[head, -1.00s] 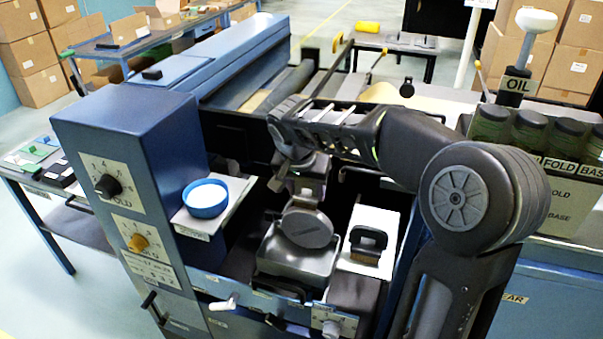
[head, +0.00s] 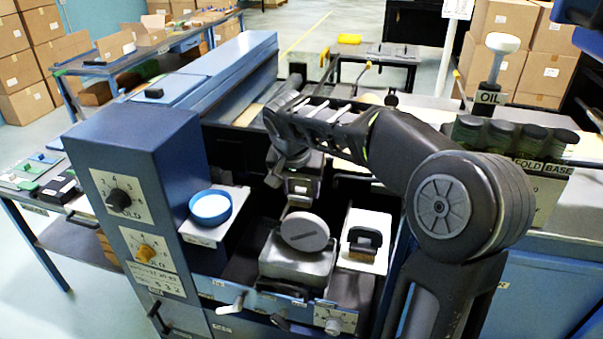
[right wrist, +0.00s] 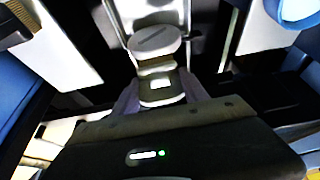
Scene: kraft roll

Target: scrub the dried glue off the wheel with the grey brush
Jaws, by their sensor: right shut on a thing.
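The wheel (head: 304,231) is a pale grey disc with a dark streak across its face, above a metal tray (head: 290,268) in the machine. It also shows in the right wrist view (right wrist: 155,40). My right gripper (head: 302,178) is over the wheel's upper edge, shut on the grey brush (right wrist: 160,88). The brush is a small grey block with a pale square, and a tan strip like bristles lies between it and the wheel. The brush looks against or very close to the rim; exact contact is hard to tell. My left gripper is not in view.
A black-handled brush (head: 364,240) rests on a white plate right of the wheel. A blue round dish (head: 210,207) sits on a small shelf to the left. The blue control column (head: 140,190) stands further left. Dark bottles (head: 500,135) stand at the right.

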